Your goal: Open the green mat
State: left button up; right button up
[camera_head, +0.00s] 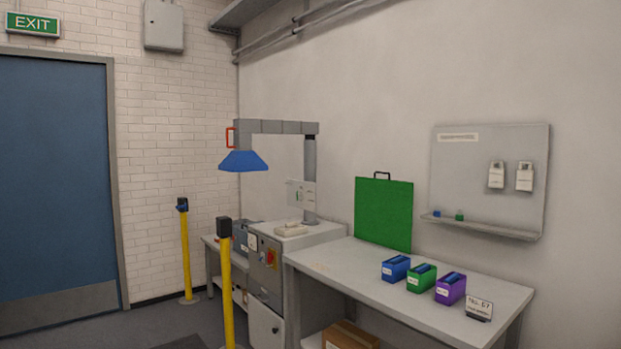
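The green mat (384,213) is a flat square panel with a small black handle on its top edge. It stands upright at the back of the light grey workbench (350,265), close to the wall. I cannot tell from here whether it is folded. Neither of my grippers is in view.
Blue (396,268), green (421,278) and purple (450,289) boxes and a small sign (479,308) stand on the bench's right half. Its left front is clear. A grey cabinet (265,270) adjoins it at left. Yellow posts (227,290) stand on the floor.

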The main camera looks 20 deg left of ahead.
aim_at(383, 208)
jog(key=u, duration=0.15)
jog(key=i+j+z, duration=0.15)
jog(key=i+j, duration=0.2)
jog(key=i, duration=0.2)
jog(key=i+j+z, duration=0.15)
jog(key=i+j, duration=0.25)
jog(key=i, duration=0.15)
